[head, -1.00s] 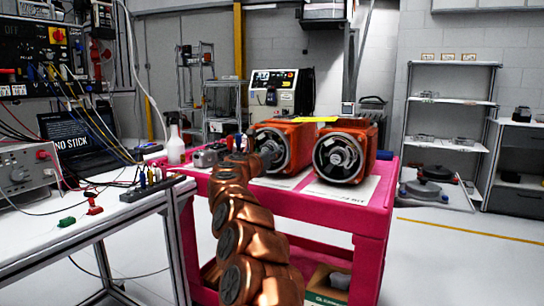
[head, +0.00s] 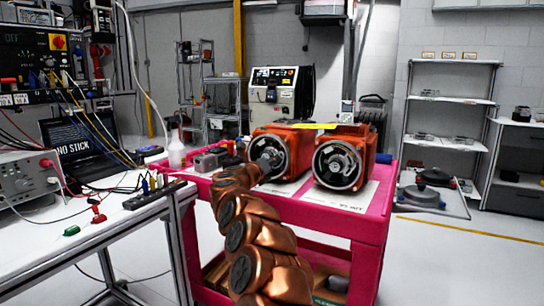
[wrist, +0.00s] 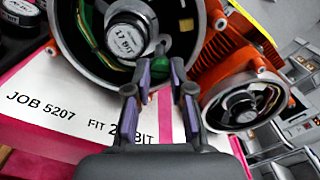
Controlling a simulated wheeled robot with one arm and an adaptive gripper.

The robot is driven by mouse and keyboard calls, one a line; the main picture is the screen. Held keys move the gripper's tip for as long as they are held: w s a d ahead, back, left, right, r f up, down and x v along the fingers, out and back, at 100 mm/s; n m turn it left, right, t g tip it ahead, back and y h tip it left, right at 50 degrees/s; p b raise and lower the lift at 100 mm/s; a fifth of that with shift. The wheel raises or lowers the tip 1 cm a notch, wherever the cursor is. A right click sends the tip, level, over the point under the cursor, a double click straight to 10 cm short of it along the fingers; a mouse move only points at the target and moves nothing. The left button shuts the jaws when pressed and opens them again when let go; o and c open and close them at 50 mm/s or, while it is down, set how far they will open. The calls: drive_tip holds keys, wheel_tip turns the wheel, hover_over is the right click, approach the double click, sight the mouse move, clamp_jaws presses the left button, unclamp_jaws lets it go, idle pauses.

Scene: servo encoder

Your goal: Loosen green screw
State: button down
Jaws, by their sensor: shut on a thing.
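Two orange servo motors stand side by side on the pink cart, the left motor (head: 290,131) and the right motor (head: 341,163), with round open encoder ends facing me. In the wrist view a large round housing with a "17 BIT" encoder (wrist: 121,34) fills the upper left, and green bits show inside it. In the head view my gripper (head: 267,162) is before the left motor's face.
A smaller orange motor end (wrist: 245,104) is at the right in the wrist view. A white sheet (wrist: 60,105) reading "JOB 5207" lies below. The pink cart (head: 352,222) adjoins a workbench (head: 130,215) with cables at left.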

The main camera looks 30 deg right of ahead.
drive_tip(key=n+p, duration=1)
drive_tip(key=shift+r, duration=0.1)
drive_tip(key=shift+p, duration=0.35)
drive_tip(key=c, duration=1)
unclamp_jaws()
drive_tip(key=shift+a, duration=0.1)
drive_tip(key=v, duration=1.2)
